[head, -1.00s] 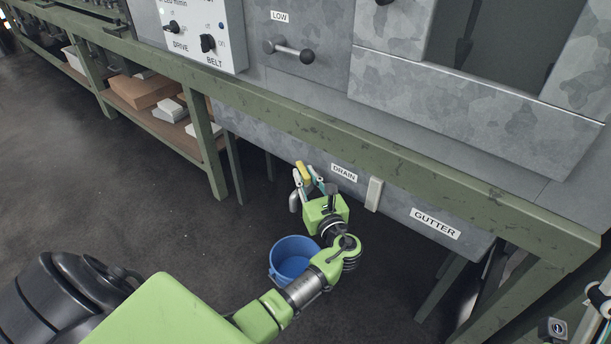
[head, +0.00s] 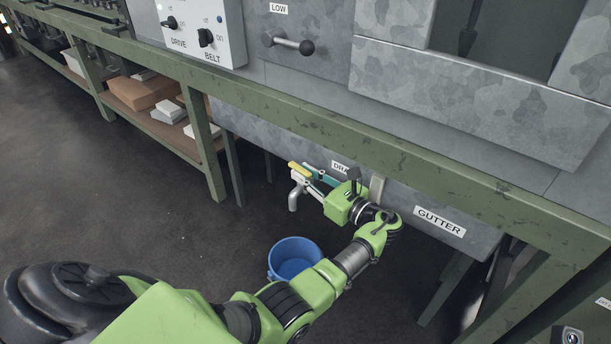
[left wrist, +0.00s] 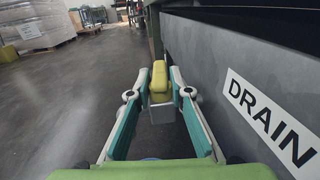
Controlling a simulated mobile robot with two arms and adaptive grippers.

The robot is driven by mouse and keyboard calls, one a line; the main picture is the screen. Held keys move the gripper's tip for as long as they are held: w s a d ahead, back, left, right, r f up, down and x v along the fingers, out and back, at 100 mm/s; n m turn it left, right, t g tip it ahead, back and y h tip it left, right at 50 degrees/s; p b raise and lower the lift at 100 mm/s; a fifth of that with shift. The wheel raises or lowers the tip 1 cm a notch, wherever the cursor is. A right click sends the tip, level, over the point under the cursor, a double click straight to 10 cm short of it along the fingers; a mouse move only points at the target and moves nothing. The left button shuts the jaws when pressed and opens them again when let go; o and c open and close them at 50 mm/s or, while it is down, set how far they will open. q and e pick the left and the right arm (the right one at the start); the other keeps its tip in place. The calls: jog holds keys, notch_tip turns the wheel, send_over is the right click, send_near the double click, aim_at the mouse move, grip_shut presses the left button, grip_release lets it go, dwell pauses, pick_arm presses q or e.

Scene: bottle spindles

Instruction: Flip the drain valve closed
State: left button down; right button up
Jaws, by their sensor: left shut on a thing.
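The drain valve's yellow lever grip (head: 298,169) shows below the bench edge, left of the partly covered DRAIN label (head: 339,167). The pale spout (head: 293,200) of the valve hangs under it. My left gripper (head: 304,173) reaches in from the right and is shut on the yellow lever. In the left wrist view the lever grip (left wrist: 159,80) sits between the two fingertips (left wrist: 158,88), and the DRAIN label (left wrist: 268,118) is on the grey wall to the right. The lever's pivot is hidden. My right gripper is not in view.
A blue bucket (head: 295,256) stands on the floor below the valve, close to my left arm. The green bench rail (head: 390,160) runs above my gripper. A grey gutter (head: 470,225) lies to the right. Open floor (head: 110,210) is on the left.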

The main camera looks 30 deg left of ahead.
aim_at(310, 178)
pick_arm(q)
jog(key=c, duration=2)
grip_release()
jog(key=shift+s+d, duration=0.25)
jog(key=shift+d, duration=0.95)
jog(key=shift+s+d, duration=0.2)
jog(key=shift+d, duration=1.05)
jog(key=shift+s+d, duration=0.25)
jog(key=shift+d, duration=0.95)
